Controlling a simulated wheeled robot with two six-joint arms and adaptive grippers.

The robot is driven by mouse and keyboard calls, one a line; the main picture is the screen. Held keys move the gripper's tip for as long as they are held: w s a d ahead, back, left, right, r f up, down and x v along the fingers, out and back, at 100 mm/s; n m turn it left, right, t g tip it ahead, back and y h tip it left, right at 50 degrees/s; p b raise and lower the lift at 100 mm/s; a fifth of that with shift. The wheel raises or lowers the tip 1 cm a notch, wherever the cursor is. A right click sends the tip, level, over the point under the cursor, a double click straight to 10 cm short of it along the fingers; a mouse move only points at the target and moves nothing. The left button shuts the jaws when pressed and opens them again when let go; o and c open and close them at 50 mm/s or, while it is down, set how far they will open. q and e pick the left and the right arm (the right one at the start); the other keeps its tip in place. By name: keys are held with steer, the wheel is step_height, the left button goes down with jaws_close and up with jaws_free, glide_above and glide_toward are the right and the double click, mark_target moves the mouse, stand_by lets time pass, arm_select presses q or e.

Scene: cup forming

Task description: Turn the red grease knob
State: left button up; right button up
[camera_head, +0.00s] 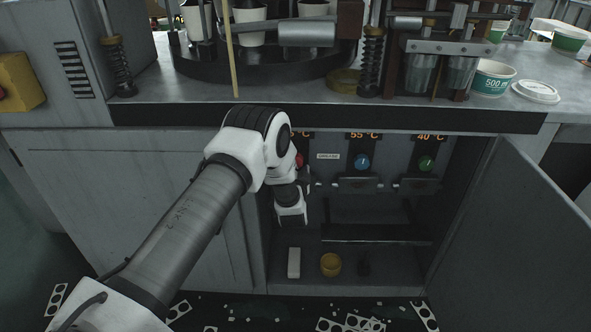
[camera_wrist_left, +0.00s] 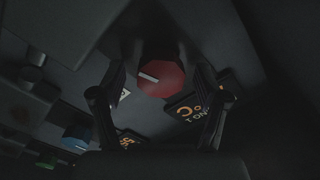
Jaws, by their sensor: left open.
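The red knob (camera_wrist_left: 162,76) has a white pointer line and shows in the left wrist view between the two fingers of my left gripper (camera_wrist_left: 163,98). The fingers stand apart on either side of it, and I cannot tell whether they touch it. In the head view only a sliver of the red knob (camera_head: 299,160) shows beside my left wrist. My left arm reaches into the open cabinet below the machine table, and its fingertips are hidden there behind the wrist. My right gripper is not in view.
A blue knob (camera_head: 362,162) and a green knob (camera_head: 426,163) sit to the right under temperature displays. The cabinet door (camera_head: 520,225) stands open at right. A yellow jar (camera_head: 330,264) and a white block (camera_head: 294,262) stand on the cabinet floor. Punched scraps lie on the ground.

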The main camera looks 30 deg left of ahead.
arm_select(q)
steer(key=v, duration=1.1)
steer(key=shift+s, duration=0.3)
steer(key=shift+d, duration=0.1)
steer(key=s+d+f+g+h, duration=0.45)
steer(key=s+f, duration=0.55)
steer(key=s, duration=0.3)
steer(key=s+d+f+g+h, duration=0.4)
steer(key=s+d+f+g, duration=0.2)
steer(key=s+f, duration=0.45)
steer(key=s+d+r+n+g+h, duration=0.1)
steer(key=s+n+g, duration=0.1)
steer(key=s, duration=0.4)
steer(key=s+d+n+g, duration=0.1)
steer(key=s+d+g, duration=0.15)
steer(key=s, duration=0.45)
step_height(320, 180, up, 15)
steer(key=p, duration=1.4)
steer(key=shift+w+a+f, duration=0.2)
steer(key=shift+w+a, duration=0.05)
steer(key=shift+a, duration=0.15)
